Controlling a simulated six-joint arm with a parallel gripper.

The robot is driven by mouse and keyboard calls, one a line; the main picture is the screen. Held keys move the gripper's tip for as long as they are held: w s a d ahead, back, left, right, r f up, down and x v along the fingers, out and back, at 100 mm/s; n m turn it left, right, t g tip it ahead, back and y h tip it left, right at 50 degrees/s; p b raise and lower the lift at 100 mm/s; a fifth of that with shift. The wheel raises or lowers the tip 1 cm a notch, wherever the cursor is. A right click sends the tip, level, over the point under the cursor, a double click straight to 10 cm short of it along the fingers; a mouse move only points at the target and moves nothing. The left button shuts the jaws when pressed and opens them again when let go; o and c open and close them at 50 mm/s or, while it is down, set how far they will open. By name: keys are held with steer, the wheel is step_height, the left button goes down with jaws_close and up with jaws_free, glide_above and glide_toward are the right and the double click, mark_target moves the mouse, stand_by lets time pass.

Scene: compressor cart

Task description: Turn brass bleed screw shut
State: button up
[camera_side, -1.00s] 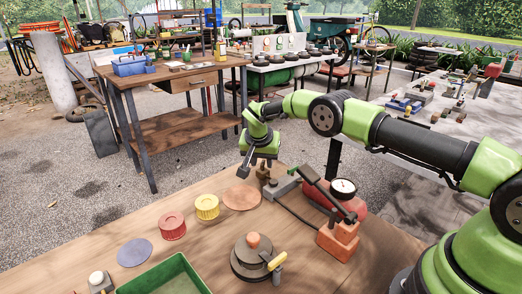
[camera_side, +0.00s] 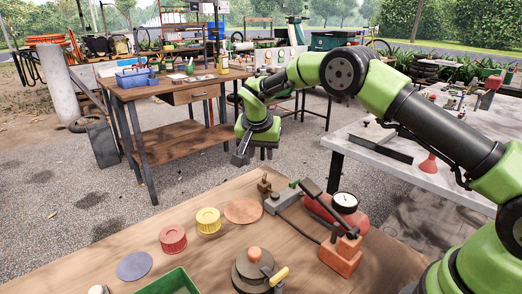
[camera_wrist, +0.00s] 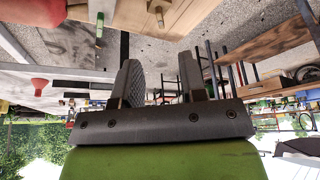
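The small brass fitting (camera_side: 264,184), which looks like the bleed screw, stands upright on the wooden tabletop (camera_side: 110,240) at its back edge, left of the grey block by the red compressor tank (camera_side: 336,209). A short brass stub (camera_wrist: 159,17) shows at the top of the wrist view, probably the same screw. My gripper (camera_side: 255,156) hangs above and slightly left of the brass fitting in the side view, apart from it. In the wrist view its two fingers (camera_wrist: 160,78) stand apart with nothing between them. How far the screw is turned cannot be seen.
A pressure gauge (camera_side: 345,201), a dark lever and an orange block (camera_side: 340,254) stand right of the fitting. Red (camera_side: 173,239) and yellow (camera_side: 208,220) caps and a copper disc (camera_side: 243,210) lie to its left. A white table (camera_side: 440,180) is at the right.

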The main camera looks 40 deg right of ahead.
mark_target(264, 175)
steer(key=d+f+n, duration=0.1)
steer(key=f, duration=0.2)
steer(key=w+d+f+n+t, duration=0.1)
steer(key=f+n, duration=0.1)
steer(key=f, duration=0.1)
steer(key=w+d+f+n+y, duration=0.1)
steer(key=f, duration=0.2)
steer(key=shift+d+n, duration=0.1)
steer(key=shift+n, duration=0.2)
